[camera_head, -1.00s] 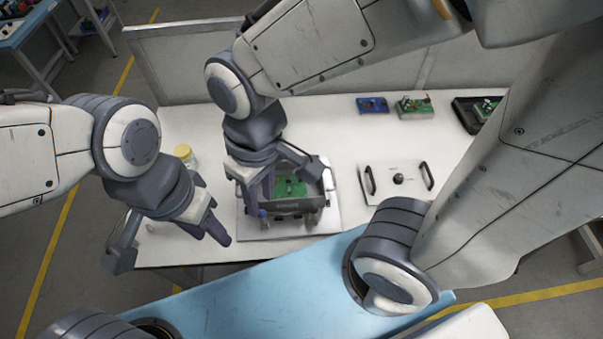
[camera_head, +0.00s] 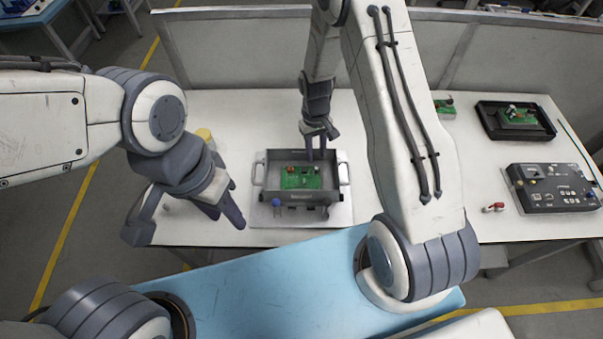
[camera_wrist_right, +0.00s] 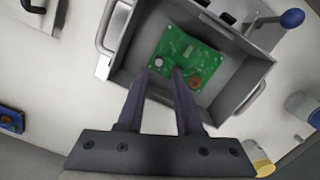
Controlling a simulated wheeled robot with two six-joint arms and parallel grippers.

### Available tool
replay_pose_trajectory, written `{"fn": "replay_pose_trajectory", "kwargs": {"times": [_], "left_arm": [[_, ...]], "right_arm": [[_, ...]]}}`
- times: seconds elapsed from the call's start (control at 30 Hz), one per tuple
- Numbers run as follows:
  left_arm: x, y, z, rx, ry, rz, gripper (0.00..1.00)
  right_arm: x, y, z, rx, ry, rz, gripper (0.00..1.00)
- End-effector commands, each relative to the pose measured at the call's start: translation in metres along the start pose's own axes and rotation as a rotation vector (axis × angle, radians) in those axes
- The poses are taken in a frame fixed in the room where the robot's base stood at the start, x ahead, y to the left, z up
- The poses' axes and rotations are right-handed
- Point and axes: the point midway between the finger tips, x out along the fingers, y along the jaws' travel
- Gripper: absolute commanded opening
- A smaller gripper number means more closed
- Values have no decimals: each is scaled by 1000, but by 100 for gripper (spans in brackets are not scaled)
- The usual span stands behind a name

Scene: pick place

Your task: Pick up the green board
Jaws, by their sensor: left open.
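A green board (camera_head: 299,181) with small parts on it lies inside a grey open box with handles (camera_head: 334,196). In the right wrist view the green board (camera_wrist_right: 203,65) shows inside the box (camera_wrist_right: 240,82). My right gripper (camera_head: 317,153) is at the box's far side in the head view. In the right wrist view my right gripper (camera_wrist_right: 160,71) has its fingers apart, with nothing seen between them; the tips overlap the board's edge, and contact cannot be told. My left gripper (camera_head: 187,228) is open and empty, left of the box.
A blue knob (camera_head: 276,202) stands at the box's front. A yellow-lidded jar (camera_head: 204,134) is to its left. Another green board (camera_head: 444,106), a black tray (camera_head: 487,112) holding a board, and a black device (camera_head: 553,199) are on the right. A white panel (camera_head: 175,45) edges the table's back.

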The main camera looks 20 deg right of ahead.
Motion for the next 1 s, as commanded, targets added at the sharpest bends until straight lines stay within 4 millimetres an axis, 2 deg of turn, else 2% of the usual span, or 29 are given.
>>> {"fn": "replay_pose_trajectory", "kwargs": {"times": [0.27,0.43,0.6,0.9,1.0], "left_arm": [[-10,1,0,-1,0,0,44],[-23,2,-1,-1,0,0,44],[-27,2,-2,-2,0,0,44],[-27,2,-1,-2,0,0,44],[-27,2,-1,-1,0,0,44]], "right_arm": [[20,0,0,-1,-2,0,35],[41,1,-2,-1,-3,-1,35],[60,1,-3,-1,-1,0,35],[65,2,-4,-1,1,0,35],[65,2,-4,-1,1,0,0]]}}
